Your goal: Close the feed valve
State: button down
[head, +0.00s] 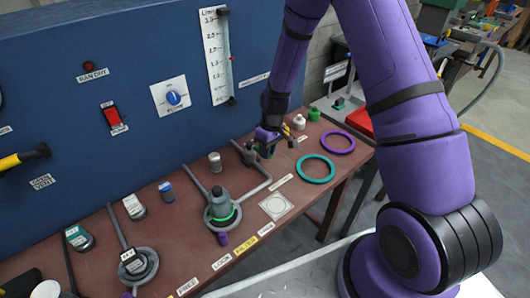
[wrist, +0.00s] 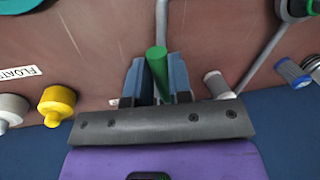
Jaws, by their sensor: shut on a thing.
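My gripper (head: 268,142) is low over the back of the brown bench, beside a grey fitting (head: 247,155) on the bent grey pipe. In the wrist view my gripper (wrist: 156,85) has its two blue-grey fingers on either side of a green rod-like handle (wrist: 157,62), shut on it. The handle looks like the feed valve's lever, at the end of a grey pipe (wrist: 161,22). The valve body is mostly hidden by the gripper in the head view. No label naming it is readable.
Teal (head: 315,168) and purple (head: 337,142) rings lie to the right on the bench. A grey vessel with a green glowing ring (head: 222,210) stands to the left. The blue panel (head: 130,70) rises behind.

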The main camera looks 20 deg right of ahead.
jog(key=w+d+n, duration=0.1)
jog(key=n, duration=0.1)
jog(key=d+n, duration=0.1)
jog(key=shift+w+n+g+h, duration=0.3)
jog(key=shift+w+n, duration=0.05)
jog(key=shift+n, duration=0.05)
jog(key=w+n, duration=0.1)
jog(key=w+d+n, duration=0.1)
jog(key=n, duration=0.1)
jog(key=shift+d+n+h, duration=0.1)
jog(key=shift+n+h, duration=0.2)
jog(key=n, duration=0.1)
jog(key=w+n, duration=0.2)
jog(key=shift+w+d+n+g+h, duration=0.25)
jog(key=shift+n+g+h, duration=0.05)
jog(key=shift+w+a+n+h, duration=0.2)
jog(key=shift+w+n, duration=0.6)
jog(key=shift+n, duration=0.4)
jog(key=shift+w+a+n+h, duration=0.1)
jog(key=shift+w+n+h, duration=0.1)
jog(key=shift+w+n, duration=0.8)
jog(key=shift+s+n, duration=0.2)
jog(key=shift+n, duration=0.1)
jog(key=c, duration=1)
grip_release()
jog(key=shift+c, duration=0.2)
jog(key=shift+r, duration=0.1)
